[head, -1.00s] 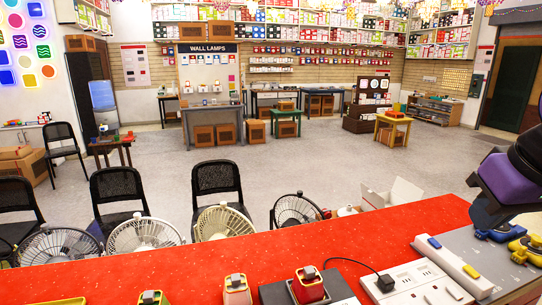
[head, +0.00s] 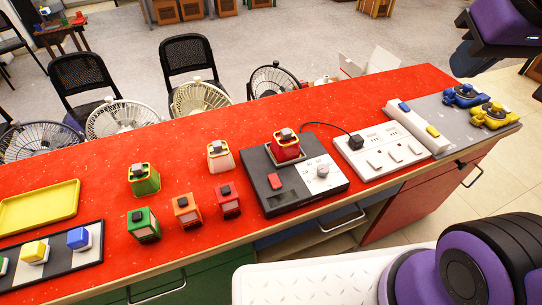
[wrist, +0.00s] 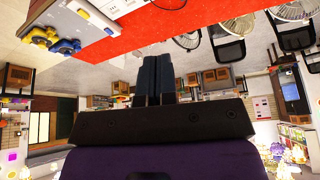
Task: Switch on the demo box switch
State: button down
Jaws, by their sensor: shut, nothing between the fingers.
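The demo box (head: 293,200) is a flat dark grey box on the red counter, right of the middle in the head view. A red switch (head: 275,181) sits on its left part, and a dial on a pale plate (head: 323,171) is to the right. A red lamp (head: 286,147) stands at its back edge. I cannot tell the switch's position. My gripper (wrist: 154,60) shows in the wrist view with its dark fingers together and empty. It is apart from the counter, which shows inverted at the top of that view. The demo box is not clearly visible there.
A white socket strip (head: 381,153) with a black plug stands right of the box. Blue and yellow clamp-like devices (head: 464,95) lie farther right. Several small coloured lamps and a yellow tray (head: 40,207) are to the left. Fans and chairs stand behind the red counter (head: 200,130).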

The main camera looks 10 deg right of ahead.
jog(key=w+a+f+g, duration=0.1)
jog(key=w+a+f, duration=0.35)
jog(key=w, duration=0.25)
jog(key=n+g, duration=0.3)
send_over(273, 177)
jog(key=s+d, duration=0.1)
jog(key=s, duration=0.1)
notch_tip(273, 177, down, 22)
jog(key=shift+s+a+f, duration=0.1)
jog(key=shift+a+f, duration=0.15)
jog(key=shift+f, duration=0.3)
jog(key=f, duration=0.4)
jog(key=w+f, duration=0.1)
jog(key=f, duration=0.4)
jog(key=w+f, duration=0.1)
jog(key=f, duration=0.3)
jog(key=shift+a+f, duration=0.25)
jog(key=shift+f, duration=0.15)
